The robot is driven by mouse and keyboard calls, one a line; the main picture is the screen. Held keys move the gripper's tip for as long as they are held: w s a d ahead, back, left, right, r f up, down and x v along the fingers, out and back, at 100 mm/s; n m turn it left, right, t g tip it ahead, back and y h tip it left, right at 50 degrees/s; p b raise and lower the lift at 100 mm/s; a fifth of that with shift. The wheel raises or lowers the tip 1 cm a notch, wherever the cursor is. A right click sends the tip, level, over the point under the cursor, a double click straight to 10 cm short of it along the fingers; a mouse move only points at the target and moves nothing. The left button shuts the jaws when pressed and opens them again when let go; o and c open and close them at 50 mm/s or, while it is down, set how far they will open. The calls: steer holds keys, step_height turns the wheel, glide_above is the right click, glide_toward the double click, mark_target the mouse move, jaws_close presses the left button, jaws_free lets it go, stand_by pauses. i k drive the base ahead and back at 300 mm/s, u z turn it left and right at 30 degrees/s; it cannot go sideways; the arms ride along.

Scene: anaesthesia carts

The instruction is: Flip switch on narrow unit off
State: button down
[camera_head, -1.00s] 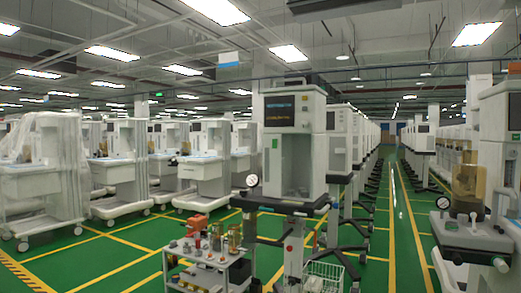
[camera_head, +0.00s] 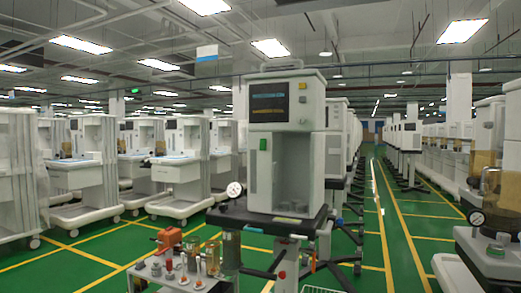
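The nearest narrow unit (camera_head: 292,135) stands upright near the middle of the head view, a white cabinet on a dark shelf (camera_head: 262,216) over a slim column. It has a dark screen (camera_head: 270,102) at the top, a green element (camera_head: 263,144) below it and small controls (camera_head: 303,92) to the screen's right. I cannot tell which of these is the switch, or its position. My gripper is not in view.
A low trolley (camera_head: 172,285) with an orange device (camera_head: 168,240) and several metal and glass parts stands front left of the unit. More white carts (camera_head: 85,165) fill the left. Another machine (camera_head: 490,240) stands at right. A green aisle (camera_head: 405,240) with yellow lines runs between.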

mark_target(263, 141)
steer(key=z, duration=0.2)
steer(key=i, duration=0.7)
steer(key=z, duration=0.45)
steer(key=k, duration=0.95)
steer(key=z, duration=0.15)
steer(key=i, duration=0.95)
steer(key=u, duration=0.05)
